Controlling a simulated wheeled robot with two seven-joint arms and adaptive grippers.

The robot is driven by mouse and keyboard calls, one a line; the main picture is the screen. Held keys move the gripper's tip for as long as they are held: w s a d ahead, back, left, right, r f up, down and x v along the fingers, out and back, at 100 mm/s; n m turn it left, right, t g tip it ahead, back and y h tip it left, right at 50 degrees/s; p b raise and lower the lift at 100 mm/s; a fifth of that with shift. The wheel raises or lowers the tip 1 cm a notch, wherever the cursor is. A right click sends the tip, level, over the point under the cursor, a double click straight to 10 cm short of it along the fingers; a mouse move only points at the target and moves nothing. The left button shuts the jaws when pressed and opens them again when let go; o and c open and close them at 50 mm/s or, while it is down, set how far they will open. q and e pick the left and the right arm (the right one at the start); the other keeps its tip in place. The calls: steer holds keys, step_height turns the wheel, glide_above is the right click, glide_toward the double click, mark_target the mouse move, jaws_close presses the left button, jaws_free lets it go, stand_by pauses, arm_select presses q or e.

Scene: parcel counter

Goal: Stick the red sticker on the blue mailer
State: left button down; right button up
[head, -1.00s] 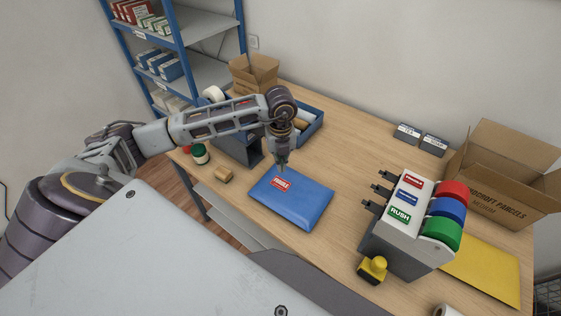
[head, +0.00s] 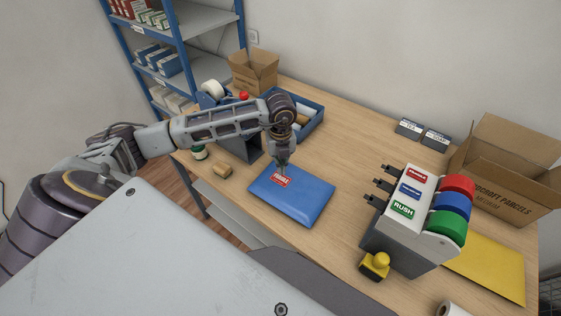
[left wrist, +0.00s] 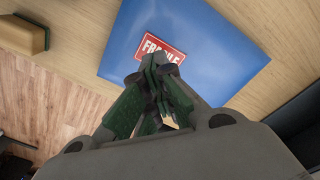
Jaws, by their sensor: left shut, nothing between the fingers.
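The blue mailer (head: 305,203) lies flat on the table in the middle of the head view; it also fills much of the left wrist view (left wrist: 215,50). A red sticker (head: 281,180) marked FRAGILE lies on the mailer's upper left part. It also shows in the left wrist view (left wrist: 150,46), partly hidden by the fingers. My left gripper (head: 283,164) is shut and empty, its fingertips at the sticker; I cannot tell whether they touch it. In the left wrist view the fingers (left wrist: 155,68) cover the sticker's lower edge. My right gripper does not show.
A yellow mailer (head: 490,267) and open carton (head: 506,165) lie further right. A small tan block (head: 222,171) is left of the mailer.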

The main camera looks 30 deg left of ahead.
mark_target(280, 178)
arm_select(q)
steer(key=shift+f+b, duration=0.6)
steer(key=shift+f, duration=0.9)
steer(key=shift+f+b, duration=1.1)
steer(key=shift+f, duration=0.3)
step_height(280, 178, up, 8)
steer(key=p, duration=0.4)
stand_by(0.5)
stand_by(0.6)
